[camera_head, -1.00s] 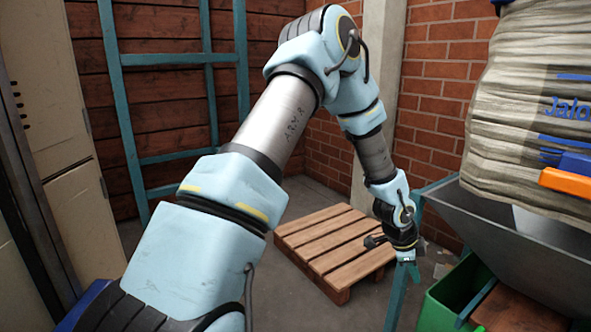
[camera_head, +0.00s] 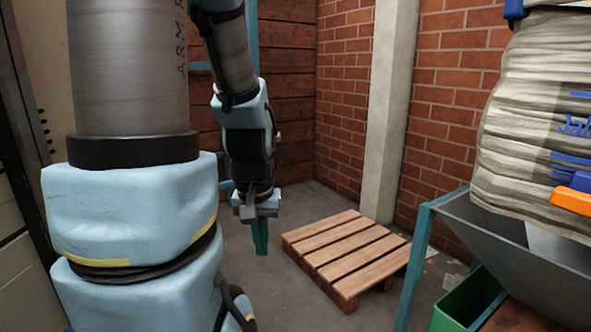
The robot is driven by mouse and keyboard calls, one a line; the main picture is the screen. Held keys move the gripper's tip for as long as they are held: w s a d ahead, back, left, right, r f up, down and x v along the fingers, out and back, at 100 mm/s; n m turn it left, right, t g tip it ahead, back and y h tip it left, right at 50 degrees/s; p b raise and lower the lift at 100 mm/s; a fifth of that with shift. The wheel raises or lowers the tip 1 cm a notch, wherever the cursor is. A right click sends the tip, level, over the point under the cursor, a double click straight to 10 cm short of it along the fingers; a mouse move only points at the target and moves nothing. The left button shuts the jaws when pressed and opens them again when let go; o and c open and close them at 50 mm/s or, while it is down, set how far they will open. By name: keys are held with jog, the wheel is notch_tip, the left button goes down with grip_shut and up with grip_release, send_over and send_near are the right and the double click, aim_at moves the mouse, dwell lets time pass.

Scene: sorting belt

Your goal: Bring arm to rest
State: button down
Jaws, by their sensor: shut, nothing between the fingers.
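My arm (camera_head: 130,215) fills the left of the view, with its upper link upright and close to the camera. Its forearm hangs down beyond that link. My gripper (camera_head: 258,215) is at the lower end, pointing downward, shut and empty. It hangs in free air left of the wooden pallet (camera_head: 345,252), apart from it.
A grey metal chute (camera_head: 515,245) on a teal stand (camera_head: 415,265) is at the right, with a pale sack (camera_head: 530,125) above and a green bin (camera_head: 465,300) below. A brick wall (camera_head: 455,110) and pale pillar (camera_head: 388,120) stand behind.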

notch_tip(320, 180, up, 18)
jog(key=p, duration=1.6)
